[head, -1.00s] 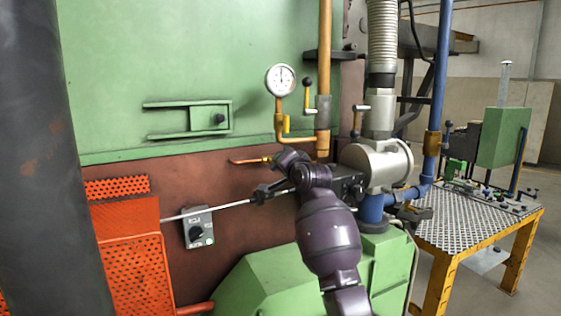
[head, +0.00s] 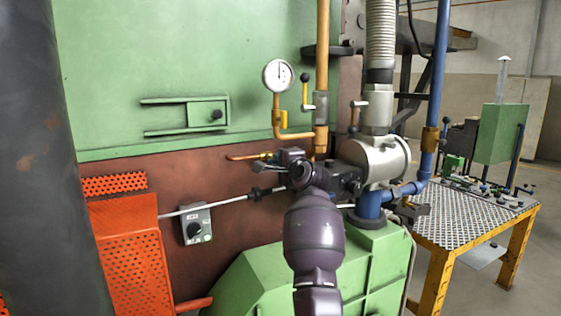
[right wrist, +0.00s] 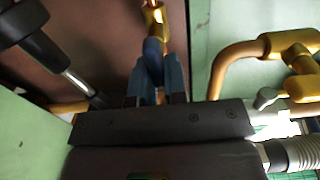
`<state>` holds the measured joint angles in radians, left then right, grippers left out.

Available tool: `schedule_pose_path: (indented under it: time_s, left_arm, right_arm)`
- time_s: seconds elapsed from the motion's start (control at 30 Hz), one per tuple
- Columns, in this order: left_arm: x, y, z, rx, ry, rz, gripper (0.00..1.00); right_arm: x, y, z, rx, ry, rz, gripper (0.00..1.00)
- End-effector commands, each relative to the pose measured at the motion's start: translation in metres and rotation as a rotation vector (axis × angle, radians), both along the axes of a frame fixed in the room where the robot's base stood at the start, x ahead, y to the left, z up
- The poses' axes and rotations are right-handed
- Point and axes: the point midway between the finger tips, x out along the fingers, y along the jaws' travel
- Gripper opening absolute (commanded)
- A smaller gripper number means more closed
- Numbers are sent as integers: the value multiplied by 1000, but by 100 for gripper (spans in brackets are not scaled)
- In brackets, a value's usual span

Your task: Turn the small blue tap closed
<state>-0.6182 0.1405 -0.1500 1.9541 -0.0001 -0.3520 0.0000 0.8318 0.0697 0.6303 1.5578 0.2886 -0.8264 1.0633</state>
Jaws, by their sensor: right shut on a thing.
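The small blue tap (right wrist: 153,47) shows in the right wrist view, on a brass fitting. My right gripper (right wrist: 157,72) is shut on its blue handle, with one finger on each side. In the head view my right gripper (head: 291,157) is at the brown furnace wall, at the right end of a thin copper pipe with a brass fitting (head: 266,156). There my gripper and wrist hide the tap's handle, so its angle cannot be read. My left gripper is in neither view.
A pressure gauge (head: 278,75) on a brass pipe is above my gripper. A grey cylindrical housing (head: 377,158) stands close on the right. A steel rod (head: 228,202) with a black grip lies left of my wrist, above a switch box (head: 196,224).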

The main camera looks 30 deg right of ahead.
Motion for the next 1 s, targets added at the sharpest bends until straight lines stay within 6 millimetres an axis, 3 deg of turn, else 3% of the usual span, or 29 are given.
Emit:
schedule_pose_path:
  time_s: [0.47,0.5,0.63,1.0]
  left_arm:
    - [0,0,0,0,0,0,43]
    - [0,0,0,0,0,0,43]
    - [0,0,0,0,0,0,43]
    - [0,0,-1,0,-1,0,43]
  right_arm:
    - [0,0,0,13,-2,-1,0]
    - [0,0,0,13,-2,-1,19]
    - [0,0,0,12,-2,-1,38]
    - [-4,0,0,11,-2,-1,38]
